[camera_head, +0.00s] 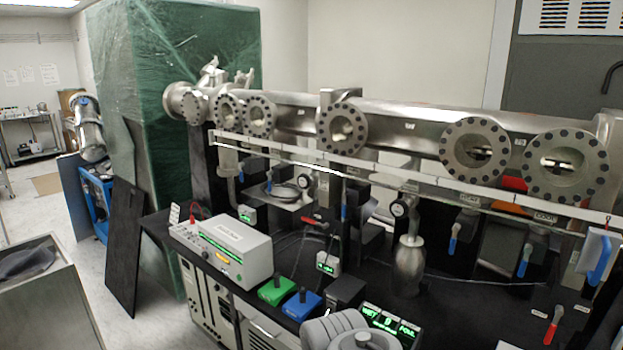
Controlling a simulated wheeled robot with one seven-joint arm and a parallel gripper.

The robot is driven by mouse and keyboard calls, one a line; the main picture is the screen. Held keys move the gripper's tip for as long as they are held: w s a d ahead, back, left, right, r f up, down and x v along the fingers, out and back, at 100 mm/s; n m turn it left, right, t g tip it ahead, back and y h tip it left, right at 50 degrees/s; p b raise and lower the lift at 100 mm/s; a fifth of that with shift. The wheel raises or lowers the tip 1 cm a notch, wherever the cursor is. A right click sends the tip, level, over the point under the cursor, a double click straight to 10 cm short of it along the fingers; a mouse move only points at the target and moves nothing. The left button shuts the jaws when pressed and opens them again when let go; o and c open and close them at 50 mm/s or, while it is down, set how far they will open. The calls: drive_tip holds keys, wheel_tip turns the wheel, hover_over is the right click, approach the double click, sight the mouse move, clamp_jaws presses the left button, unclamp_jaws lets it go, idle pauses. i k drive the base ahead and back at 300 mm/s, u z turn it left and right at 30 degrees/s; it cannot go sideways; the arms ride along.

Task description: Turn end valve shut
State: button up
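A long steel vacuum manifold (400,120) with several round bolted flanges runs across the middle and right. Several lever valves hang below it. Two have blue handles, one at right of centre (453,240) and one further right (524,262). A red-handled valve (553,325) sits low at the right, and a larger blue handle (600,258) is near the right edge. A short red handle (314,221) lies left of centre. Labels are too small to read surely, so I cannot tell which one is the end valve or its position. My gripper is not in view.
A white control box (228,250), a green box (277,290) and a blue box (302,304) stand on the black bench. A display with green text (390,325) is in front. A green wrapped cabinet (205,70) stands behind at left. Open floor (115,280) shows at left.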

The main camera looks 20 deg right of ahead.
sight(304, 182)
drive_tip(key=k, duration=0.5)
drive_tip(key=u, duration=1)
drive_tip(key=i, duration=1.65)
drive_tip(key=z, duration=0.2)
